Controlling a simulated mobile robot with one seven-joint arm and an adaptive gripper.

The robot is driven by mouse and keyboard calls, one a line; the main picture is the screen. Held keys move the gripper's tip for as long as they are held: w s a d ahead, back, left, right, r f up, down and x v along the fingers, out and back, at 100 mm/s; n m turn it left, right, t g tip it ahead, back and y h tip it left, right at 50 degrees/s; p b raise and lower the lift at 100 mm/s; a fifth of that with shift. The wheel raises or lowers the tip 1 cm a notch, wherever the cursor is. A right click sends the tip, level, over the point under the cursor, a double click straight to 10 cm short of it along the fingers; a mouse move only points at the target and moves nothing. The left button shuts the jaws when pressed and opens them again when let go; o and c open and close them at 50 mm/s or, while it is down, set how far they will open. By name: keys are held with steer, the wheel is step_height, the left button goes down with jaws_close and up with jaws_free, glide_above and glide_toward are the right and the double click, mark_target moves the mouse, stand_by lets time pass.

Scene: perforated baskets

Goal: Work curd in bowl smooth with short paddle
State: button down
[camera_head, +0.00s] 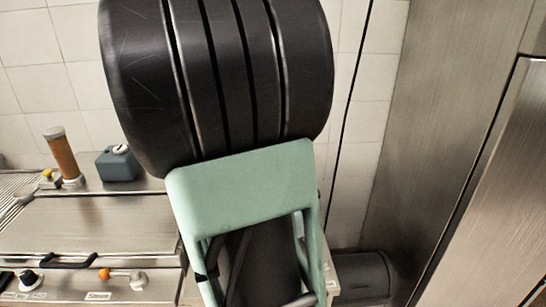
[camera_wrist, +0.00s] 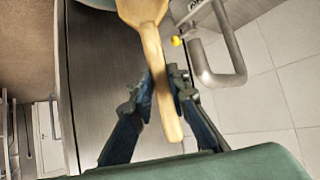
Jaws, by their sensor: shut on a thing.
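A pale wooden paddle (camera_wrist: 152,42) is in the wrist view, with its broad end at the top edge and its handle pointing down. My gripper (camera_wrist: 164,82) is shut on the paddle's handle, one dark finger on each side. A small part of a pale grey-blue object (camera_wrist: 98,4) shows at the top edge, left of the paddle; I cannot tell whether it is the bowl. No curd is visible. In the head view my own arm fills the middle, and the gripper and paddle cannot be made out there.
A steel unit (camera_head: 85,235) with knobs and a handle stands at left. An amber cylinder (camera_head: 64,158) and a grey box (camera_head: 118,167) are behind it. A tall steel cabinet (camera_head: 450,120) stands at right. In the wrist view, a bent metal bar (camera_wrist: 236,60) is right of the paddle, above tiled floor.

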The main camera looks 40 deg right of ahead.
steer(key=shift+s, duration=0.2)
steer(key=shift+w, duration=0.1)
steer(key=shift+w+r+b, duration=0.1)
steer(key=shift+w+b, duration=0.2)
steer(key=shift+w, duration=0.3)
steer(key=shift+s+b, duration=0.8)
steer(key=shift+s, duration=0.05)
steer(key=shift+w, duration=0.1)
steer(key=shift+w+a, duration=0.1)
steer(key=shift+w, duration=0.7)
steer(key=shift+b, duration=0.3)
